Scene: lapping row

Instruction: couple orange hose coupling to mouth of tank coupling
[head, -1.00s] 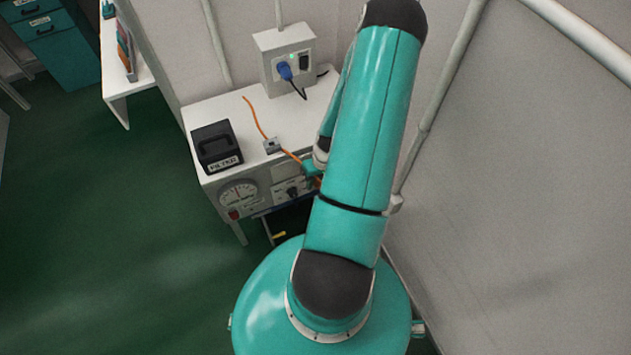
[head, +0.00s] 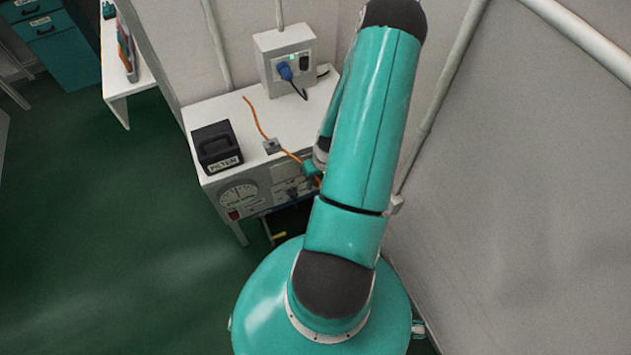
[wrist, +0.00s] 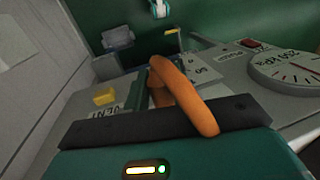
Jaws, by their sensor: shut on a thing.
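The orange hose (head: 256,120) runs over the white bench top, through a small grey clip (head: 272,146), and down over the front edge to my gripper (head: 312,173). In the wrist view the hose (wrist: 187,90) bends in a thick loop over the dark bar of my gripper. My gripper (wrist: 152,90) is shut on the hose's end, where the orange coupling is mostly hidden by the loop and the fingers. I cannot make out the tank coupling's mouth in either view, so I cannot tell how far apart the two are.
A round gauge (head: 238,194) and a panel face the front of the bench. A black filter box (head: 217,148) stands on top, and a socket box (head: 287,60) is behind. The wrist view shows a yellow knob (wrist: 104,96) by a VENT label. A wall is close on the right.

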